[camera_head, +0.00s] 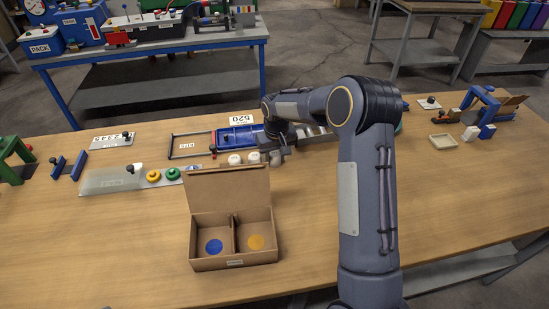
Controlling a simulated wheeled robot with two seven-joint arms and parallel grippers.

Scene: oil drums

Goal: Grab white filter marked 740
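Two small white round pieces, a left one (235,159) and a right one (254,157), sit side by side behind the open cardboard box. They may be filters, but I cannot read 740 on either. My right gripper (277,156) points down just right of the right white piece, close to it. Its fingers are small and dark, partly hidden by the box lid and arm, so I cannot tell whether they are open or hold anything. My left gripper is out of view.
A blue tray (236,139) lies behind the white pieces, near a 520 label (241,118). Yellow (153,176) and green (173,174) knobs stand left. The front-left tabletop is clear.

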